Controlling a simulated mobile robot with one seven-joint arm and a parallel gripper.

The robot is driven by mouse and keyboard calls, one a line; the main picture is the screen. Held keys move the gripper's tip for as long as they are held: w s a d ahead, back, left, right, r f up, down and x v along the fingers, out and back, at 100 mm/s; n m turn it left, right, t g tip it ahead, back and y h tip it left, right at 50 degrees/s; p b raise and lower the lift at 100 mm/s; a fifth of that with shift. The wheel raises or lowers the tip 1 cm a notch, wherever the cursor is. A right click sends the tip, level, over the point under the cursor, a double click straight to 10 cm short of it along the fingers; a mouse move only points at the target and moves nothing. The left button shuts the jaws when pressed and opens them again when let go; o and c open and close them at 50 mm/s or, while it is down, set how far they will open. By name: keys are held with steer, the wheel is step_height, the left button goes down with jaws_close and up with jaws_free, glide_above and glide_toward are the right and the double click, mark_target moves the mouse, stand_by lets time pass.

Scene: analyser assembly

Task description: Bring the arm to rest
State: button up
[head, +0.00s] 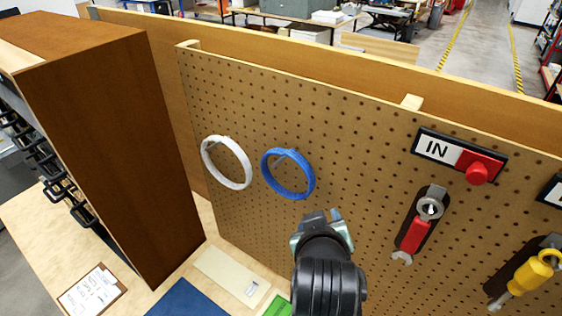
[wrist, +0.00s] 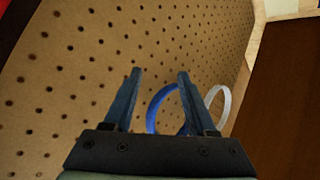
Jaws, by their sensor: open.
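My gripper (head: 322,216) is raised in front of the pegboard (head: 350,130), below and to the right of the blue ring. In the wrist view my gripper (wrist: 158,75) is open, with its two fingers apart and nothing between them that it holds. A blue ring (head: 265,178) and a white ring (head: 207,158) hang on the pegboard to the left. The blue ring (wrist: 153,118) shows behind the fingers in the wrist view, with the white ring (wrist: 225,108) to its right. My arm hides part of the lower pegboard.
A brown cabinet (head: 120,150) stands at the left. A clipboard (head: 92,291), a cream pad (head: 230,272) and a blue mat (head: 188,300) lie on the bench.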

steer(key=w+a+r+m+t+y+b, duration=0.15)
steer(key=a+r+t, duration=0.25)
steer(key=r, duration=0.8)
steer(key=a+r+m+t, duration=0.2)
steer(key=a+r+t, duration=0.15)
steer(key=r, duration=0.75)
steer(key=s+r+t+b, duration=0.2)
steer(key=s+r+t, duration=0.2)
steer(key=s+r, duration=0.2)
steer(key=s+r+t+b, duration=0.2)
steer(key=s+r+t, duration=0.3)
steer(key=r, duration=0.6)
steer(key=shift+s+d, duration=0.35)
steer(key=shift+s, duration=0.45)
steer(key=shift+r, duration=0.1)
